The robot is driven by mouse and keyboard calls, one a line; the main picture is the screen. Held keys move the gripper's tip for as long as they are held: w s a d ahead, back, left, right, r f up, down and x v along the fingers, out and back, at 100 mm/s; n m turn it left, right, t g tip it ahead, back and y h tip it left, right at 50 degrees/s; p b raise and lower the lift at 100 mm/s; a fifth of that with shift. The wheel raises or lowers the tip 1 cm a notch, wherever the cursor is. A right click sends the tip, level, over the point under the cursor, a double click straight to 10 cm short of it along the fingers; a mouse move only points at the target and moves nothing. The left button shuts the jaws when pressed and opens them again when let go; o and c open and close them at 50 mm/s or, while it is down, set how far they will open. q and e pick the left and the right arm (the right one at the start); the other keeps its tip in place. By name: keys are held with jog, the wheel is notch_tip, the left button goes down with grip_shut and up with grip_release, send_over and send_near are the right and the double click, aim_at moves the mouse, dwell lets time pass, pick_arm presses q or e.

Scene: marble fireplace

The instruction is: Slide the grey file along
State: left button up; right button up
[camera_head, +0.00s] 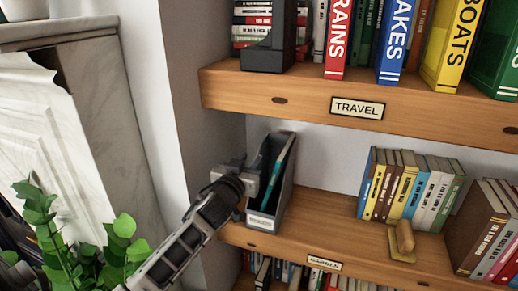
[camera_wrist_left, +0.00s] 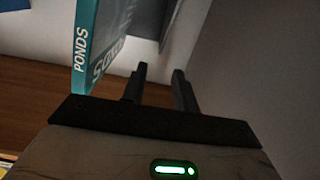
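The grey file (camera_head: 284,190) stands upright on the middle shelf, at its left end near the side wall. A teal book (camera_head: 278,172) leans inside it; its spine reads PONDS in the left wrist view (camera_wrist_left: 82,50). My left gripper (camera_head: 250,180) is at the file's left side, close to it. In the left wrist view its two dark fingers (camera_wrist_left: 160,78) stand apart with a gap between them. The file shows only in part there, beyond the fingers. I cannot tell whether a finger touches it. My right gripper is not in view.
On the middle shelf (camera_head: 325,205), a row of books (camera_head: 410,190) stands to the right, with a wooden bookend (camera_head: 403,240) in front. Bare shelf lies between file and books. The TRAVEL shelf (camera_head: 300,98) is above. A leafy plant (camera_head: 60,235) is at lower left.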

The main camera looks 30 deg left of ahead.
aim_at(261, 146)
pick_arm(q)
jog(key=x, duration=0.9)
jog(key=shift+b, duration=0.3)
jog(key=shift+d, duration=0.1)
grip_shut()
